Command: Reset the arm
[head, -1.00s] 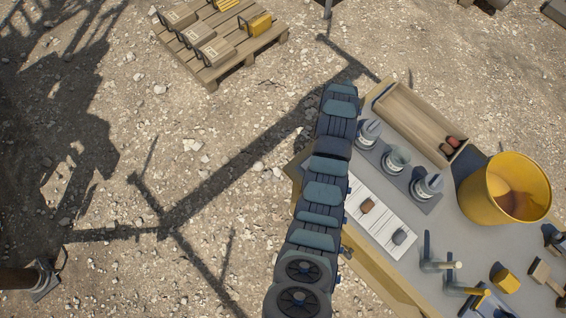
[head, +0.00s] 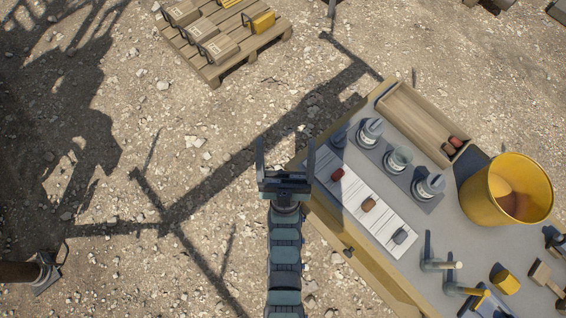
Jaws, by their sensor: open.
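My gripper (head: 285,160) shows in the head view just off the left edge of the workbench (head: 350,230), over the gravel. Its two fingers point up the picture and stand wide apart. It is open, with nothing between the fingers. My arm comes straight up from the bottom edge of the picture to the gripper.
The bench holds a white striped board (head: 385,228) with three small stones, several metal-and-glass jars (head: 398,160), a wooden tray (head: 400,105), a yellow bucket (head: 530,205) and tools. A pallet (head: 240,60) with boxes lies at the upper left.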

